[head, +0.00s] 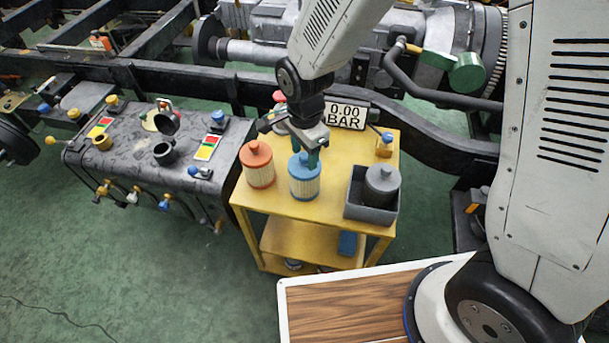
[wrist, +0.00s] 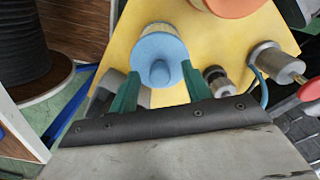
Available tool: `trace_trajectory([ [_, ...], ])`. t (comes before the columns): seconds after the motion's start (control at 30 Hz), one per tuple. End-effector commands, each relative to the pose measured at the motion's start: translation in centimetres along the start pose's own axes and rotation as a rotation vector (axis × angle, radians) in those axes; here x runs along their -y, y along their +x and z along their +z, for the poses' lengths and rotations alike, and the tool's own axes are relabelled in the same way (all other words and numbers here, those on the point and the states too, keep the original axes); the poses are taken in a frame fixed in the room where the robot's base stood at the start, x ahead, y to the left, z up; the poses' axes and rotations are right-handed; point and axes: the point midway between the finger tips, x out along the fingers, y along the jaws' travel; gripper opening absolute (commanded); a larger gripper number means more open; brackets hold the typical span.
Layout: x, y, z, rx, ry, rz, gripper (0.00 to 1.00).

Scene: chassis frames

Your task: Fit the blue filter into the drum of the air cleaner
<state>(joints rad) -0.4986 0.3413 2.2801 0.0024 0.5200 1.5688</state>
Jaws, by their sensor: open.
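The blue filter (head: 304,182) stands upright on a yellow trolley, a pale pleated cylinder with a blue cap and top knob. My gripper (head: 306,153) is above it, pointing down, with its green fingers apart and empty. In the wrist view the blue filter (wrist: 158,47) lies between and just beyond the fingertips (wrist: 160,72), one finger on each side of its knob. I cannot tell whether either finger touches it. I cannot clearly pick out the air cleaner or its drum in either view.
On the yellow trolley (head: 318,209), an orange filter (head: 257,170) stands close to the left, and a grey bin (head: 368,211) holding a grey filter (head: 382,181) is to the right. A 0.00 BAR display (head: 345,114) is behind. A dark tank (head: 150,150) is at left.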

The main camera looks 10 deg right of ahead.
Motion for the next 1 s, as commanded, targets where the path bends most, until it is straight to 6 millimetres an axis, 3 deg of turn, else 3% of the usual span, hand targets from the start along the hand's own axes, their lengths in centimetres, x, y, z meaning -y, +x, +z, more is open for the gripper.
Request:
trace_trajectory([
  [0.13,0.0,0.0,0.0,0.000,0.000,-0.001,0.48],
  [0.3,0.0,-0.1,0.0,0.000,0.000,-0.001,0.01],
  [0.67,0.0,-0.2,0.0,0.000,0.000,-0.002,0.00],
  [1.0,0.0,-2.4,-0.5,-0.001,0.007,-0.003,0.00],
])
